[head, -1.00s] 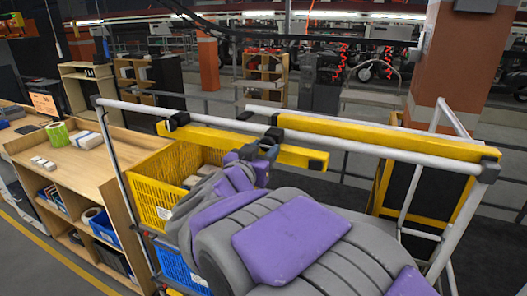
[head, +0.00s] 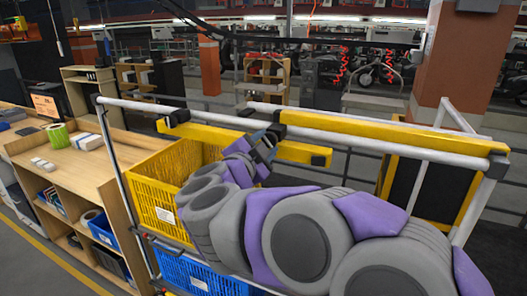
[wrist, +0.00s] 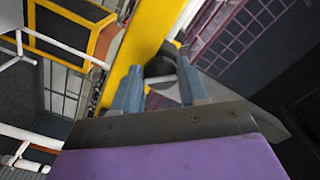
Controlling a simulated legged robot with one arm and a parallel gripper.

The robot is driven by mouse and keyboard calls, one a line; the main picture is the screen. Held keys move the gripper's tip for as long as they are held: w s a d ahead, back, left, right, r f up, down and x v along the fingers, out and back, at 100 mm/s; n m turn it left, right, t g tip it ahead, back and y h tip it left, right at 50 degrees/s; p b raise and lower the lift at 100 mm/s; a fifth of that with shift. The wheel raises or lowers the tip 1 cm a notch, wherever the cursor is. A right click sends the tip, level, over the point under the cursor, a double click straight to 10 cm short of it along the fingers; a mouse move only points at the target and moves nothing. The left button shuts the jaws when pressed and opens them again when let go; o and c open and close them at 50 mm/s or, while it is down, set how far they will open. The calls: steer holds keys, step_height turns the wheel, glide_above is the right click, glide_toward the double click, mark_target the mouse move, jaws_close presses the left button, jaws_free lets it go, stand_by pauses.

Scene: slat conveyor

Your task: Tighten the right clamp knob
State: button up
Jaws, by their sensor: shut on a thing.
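The right black clamp (head: 277,132) sits on the yellow bar (head: 215,134) and the grey rail, right of the left clamp (head: 172,119). My gripper (head: 268,140) is at the right clamp, its blue-grey fingers around the clamp's near side. The knob is mostly hidden by the fingers in the head view. In the wrist view, the two fingers (wrist: 158,82) stand either side of a dark grey piece (wrist: 160,68), which I take to be the knob. The gripper is shut on it. The yellow bar (wrist: 140,40) runs just beyond the fingertips.
A yellow crate (head: 160,190) and a blue crate (head: 200,275) stand below the rail, left of my arm. A wooden workbench (head: 90,165) is at the left. A second yellow bar (head: 390,132) runs along the rail to the right. An orange pillar (head: 465,60) stands behind.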

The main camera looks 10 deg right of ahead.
steer(key=m+b, duration=0.2)
steer(key=m, duration=0.2)
steer(key=shift+a+f+m, duration=0.1)
steer(key=shift+m, duration=0.2)
steer(key=shift+m+b, duration=1.2)
steer(key=shift+m, duration=0.7)
steer(key=o, duration=1.1)
steer(key=shift+c, duration=0.2)
steer(key=p+v, duration=0.1)
steer(key=v, duration=1.6)
steer(key=shift+a, duration=0.15)
